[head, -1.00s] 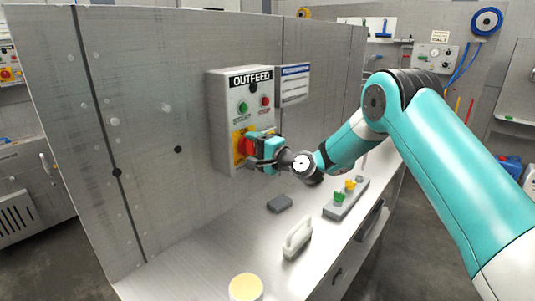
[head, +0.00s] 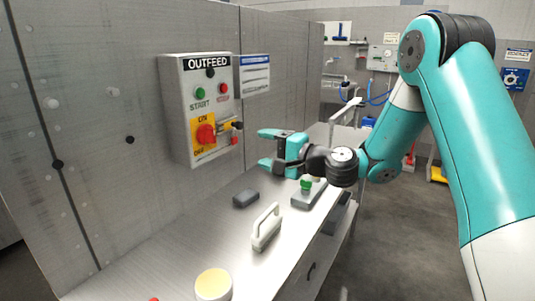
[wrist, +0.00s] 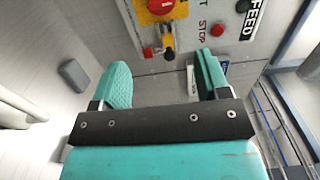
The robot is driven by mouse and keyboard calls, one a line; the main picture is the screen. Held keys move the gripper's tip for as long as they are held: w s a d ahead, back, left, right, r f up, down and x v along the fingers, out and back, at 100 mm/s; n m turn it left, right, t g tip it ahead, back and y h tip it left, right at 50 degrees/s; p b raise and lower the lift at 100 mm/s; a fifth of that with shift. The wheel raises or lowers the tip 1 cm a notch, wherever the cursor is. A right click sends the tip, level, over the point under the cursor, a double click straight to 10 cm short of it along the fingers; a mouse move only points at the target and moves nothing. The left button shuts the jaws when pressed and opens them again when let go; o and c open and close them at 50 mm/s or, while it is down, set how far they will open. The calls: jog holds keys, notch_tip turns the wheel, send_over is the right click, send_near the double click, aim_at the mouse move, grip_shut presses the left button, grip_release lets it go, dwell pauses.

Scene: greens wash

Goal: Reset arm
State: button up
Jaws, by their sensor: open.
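My gripper (head: 268,148) is open and empty, held in the air to the right of the grey OUTFEED control box (head: 175,125) and apart from it. In the wrist view its two teal fingers (wrist: 163,85) stand wide apart with nothing between them. The box carries a green start button (head: 200,92), a red stop button (head: 223,88) and a red rotary switch (head: 205,134) on a yellow plate. The red switch also shows at the top of the wrist view (wrist: 161,6). A yellow and black piece (head: 229,126) sits beside the switch.
Below, the metal counter (head: 200,235) holds a dark grey block (head: 246,198), a white-handled tool (head: 266,228), a round cream-topped container (head: 213,284) and a grey strip with a green knob (head: 306,184). A blue-headed notice (head: 254,74) hangs beside the box. Open floor lies right.

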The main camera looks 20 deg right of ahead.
jog(key=shift+a, duration=0.1)
dwell(0.3)
jog(key=s+a+r+n+g+y, duration=0.1)
jog(key=s+a+n+g, duration=0.7)
jog(key=s+a+n, duration=0.3)
jog(key=s+d+f+n+g+h, duration=0.1)
jog(key=s+n+g+h, duration=0.2)
jog(key=s, duration=0.8)
jog(key=s+d+f+n+g+h, duration=0.1)
jog(key=s+d+n+g+h, duration=0.1)
jog(key=s, duration=0.9)
jog(key=n+g+h, duration=0.1)
jog(key=h, duration=0.1)
jog(key=shift+s+n+h, duration=0.15)
jog(key=shift+n+h, duration=0.15)
jog(key=shift+n, duration=0.1)
jog(key=shift+d+f, duration=0.1)
